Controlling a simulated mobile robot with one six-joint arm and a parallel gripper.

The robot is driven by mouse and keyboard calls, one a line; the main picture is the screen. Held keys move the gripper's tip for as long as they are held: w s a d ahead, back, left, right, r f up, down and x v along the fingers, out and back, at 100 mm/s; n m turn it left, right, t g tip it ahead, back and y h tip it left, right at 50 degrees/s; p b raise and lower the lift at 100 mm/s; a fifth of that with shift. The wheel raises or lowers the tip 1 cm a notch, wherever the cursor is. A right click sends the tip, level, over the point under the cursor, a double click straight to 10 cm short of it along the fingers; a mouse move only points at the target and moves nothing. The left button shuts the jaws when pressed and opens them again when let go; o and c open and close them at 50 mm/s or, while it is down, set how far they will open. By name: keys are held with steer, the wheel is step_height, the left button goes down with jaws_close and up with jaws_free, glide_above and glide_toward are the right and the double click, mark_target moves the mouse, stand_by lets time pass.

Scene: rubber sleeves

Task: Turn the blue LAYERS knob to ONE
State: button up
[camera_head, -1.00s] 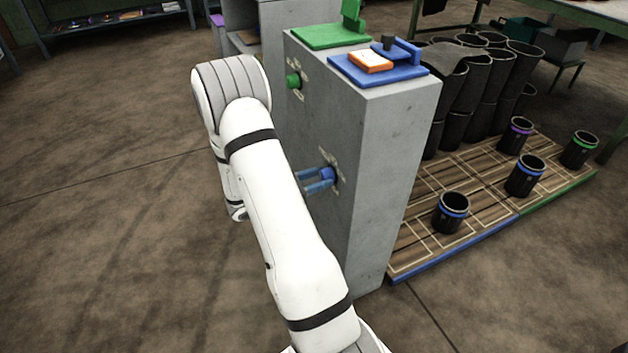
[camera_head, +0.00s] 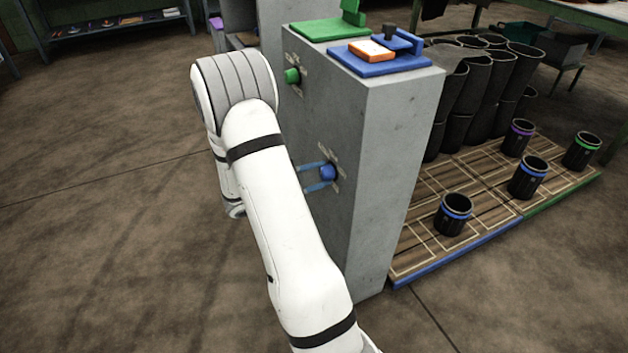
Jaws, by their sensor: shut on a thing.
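The blue LAYERS knob (camera_head: 327,172) sticks out of the side face of the grey cabinet (camera_head: 385,150), about halfway up. My gripper (camera_head: 322,174) is at the knob, with one blue finger above and one below, shut on it. My white arm hides the rest of the gripper. Small light label plates sit around the knob, but their lettering and the knob's pointer are too small to read.
A green knob (camera_head: 292,76) sits higher on the same face. A green plate (camera_head: 328,33) and a blue plate (camera_head: 380,62) with an orange-edged box (camera_head: 371,51) top the cabinet. Black sleeves with coloured bands stand on a wooden pallet (camera_head: 480,215) to the right.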

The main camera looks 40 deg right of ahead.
steer(key=shift+w+r+m, duration=0.15)
steer(key=shift+w+m, duration=0.05)
steer(key=shift+m, duration=0.2)
steer(key=o, duration=1)
steer(key=shift+p+v, duration=0.9)
steer(key=shift+v, duration=3)
steer(key=shift+s, duration=0.1)
